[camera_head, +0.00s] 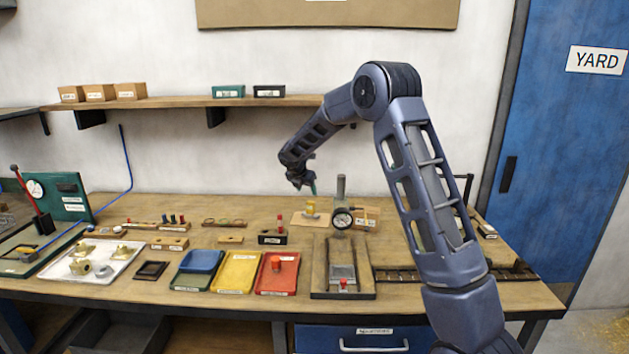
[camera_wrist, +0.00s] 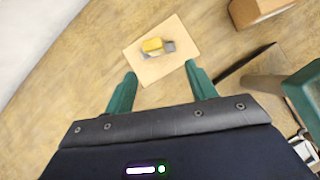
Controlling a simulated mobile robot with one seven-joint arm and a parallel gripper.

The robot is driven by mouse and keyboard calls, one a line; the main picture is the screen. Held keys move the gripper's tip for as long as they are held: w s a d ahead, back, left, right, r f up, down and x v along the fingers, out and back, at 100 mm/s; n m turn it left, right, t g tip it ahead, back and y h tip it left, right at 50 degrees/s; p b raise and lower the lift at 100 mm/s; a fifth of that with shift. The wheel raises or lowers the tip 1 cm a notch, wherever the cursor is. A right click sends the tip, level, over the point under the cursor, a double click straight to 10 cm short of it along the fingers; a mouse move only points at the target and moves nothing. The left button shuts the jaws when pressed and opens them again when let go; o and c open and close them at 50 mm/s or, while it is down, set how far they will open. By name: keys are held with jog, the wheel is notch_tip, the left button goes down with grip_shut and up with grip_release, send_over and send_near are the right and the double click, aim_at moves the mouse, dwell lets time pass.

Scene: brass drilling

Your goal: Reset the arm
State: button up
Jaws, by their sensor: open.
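My gripper (camera_head: 303,185) hangs above the back of the workbench in the head view, with the arm raised and bent. In the wrist view my gripper (camera_wrist: 160,85) shows two green fingers spread apart with nothing between them. Beyond the fingertips a brass piece (camera_wrist: 153,45) rests with a grey part on a light square board (camera_wrist: 160,69). The brass piece also shows in the head view (camera_head: 310,208), just below and right of my gripper. The fingers are apart from it.
A gauge (camera_head: 342,219) on a post stands right of my gripper. A white tray (camera_head: 72,266) holds several brass parts. A wall shelf (camera_head: 180,102) runs behind.

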jog(key=s+d+r+m+g, duration=0.1)
jog(key=s+d+r+m, duration=0.75)
jog(key=s+d, duration=0.4)
jog(key=s+d+r+m, duration=0.7)
jog(key=s+d+r, duration=0.2)
jog(key=s+d, duration=0.3)
jog(key=s+d+m, duration=0.3)
jog(key=s+m, duration=0.2)
jog(key=s, duration=0.3)
jog(key=s+d+f+m+y, duration=0.1)
jog(key=s+d+m, duration=0.3)
jog(key=s, duration=0.4)
jog(key=s+d+f+m+y, duration=0.1)
jog(key=s+d+m, duration=0.3)
jog(key=s, duration=0.5)
jog(key=shift+m, duration=1.05)
